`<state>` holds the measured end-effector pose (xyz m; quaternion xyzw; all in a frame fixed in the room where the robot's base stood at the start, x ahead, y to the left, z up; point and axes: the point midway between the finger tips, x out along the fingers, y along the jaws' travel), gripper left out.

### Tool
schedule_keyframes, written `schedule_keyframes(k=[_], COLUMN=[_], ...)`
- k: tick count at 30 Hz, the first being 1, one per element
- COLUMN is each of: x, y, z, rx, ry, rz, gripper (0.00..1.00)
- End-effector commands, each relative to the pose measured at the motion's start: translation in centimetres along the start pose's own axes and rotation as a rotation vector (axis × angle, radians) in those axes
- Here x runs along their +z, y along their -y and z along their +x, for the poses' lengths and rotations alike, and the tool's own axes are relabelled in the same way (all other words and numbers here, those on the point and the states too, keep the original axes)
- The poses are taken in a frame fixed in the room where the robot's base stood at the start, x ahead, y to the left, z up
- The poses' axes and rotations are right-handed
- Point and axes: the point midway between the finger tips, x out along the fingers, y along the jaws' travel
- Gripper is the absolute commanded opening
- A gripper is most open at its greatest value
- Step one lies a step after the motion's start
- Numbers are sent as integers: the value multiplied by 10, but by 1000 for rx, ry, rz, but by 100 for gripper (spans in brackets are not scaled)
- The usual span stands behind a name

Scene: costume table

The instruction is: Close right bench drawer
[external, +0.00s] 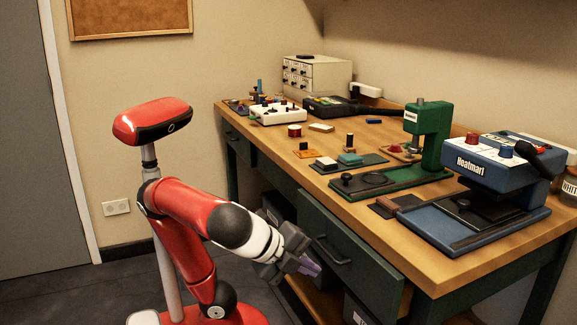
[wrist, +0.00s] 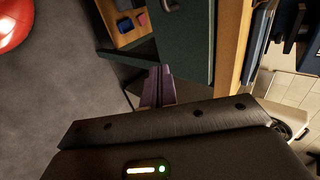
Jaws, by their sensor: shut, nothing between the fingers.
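The right bench drawer (external: 367,266) has a dark green front with a dark bar handle (external: 331,249), under the bench's front edge. Its front seems to stand out from the bench, but I cannot tell how far. My gripper (external: 310,264) has purple fingers that are shut and empty. It is in front of the drawer, just below and left of the handle in the external view. In the wrist view, my fingers (wrist: 157,86) are together beside a dark green panel (wrist: 187,48), probably the drawer front. I cannot tell whether they touch it. The drawer's inside is hidden.
The wooden bench top (external: 268,145) holds a blue heat press (external: 495,165), a green press (external: 429,135) and small sewing items. A left drawer (external: 237,141) is farther along the bench. Bins sit below the bench. The dark floor (external: 120,268) left of the bench is clear.

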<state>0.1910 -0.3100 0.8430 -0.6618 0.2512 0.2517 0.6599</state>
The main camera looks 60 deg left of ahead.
Motion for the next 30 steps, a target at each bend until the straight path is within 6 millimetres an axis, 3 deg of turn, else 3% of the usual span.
schedule_keyframes(k=[9,15,20,30], x=[29,38,39,39], y=[-37,-46,-40,-12], z=[2,9,25,90], rx=[-327,-420,-422,-419], ry=[3,2,4,6], rz=[-6,2,2,2], gripper=[0,0,0,0])
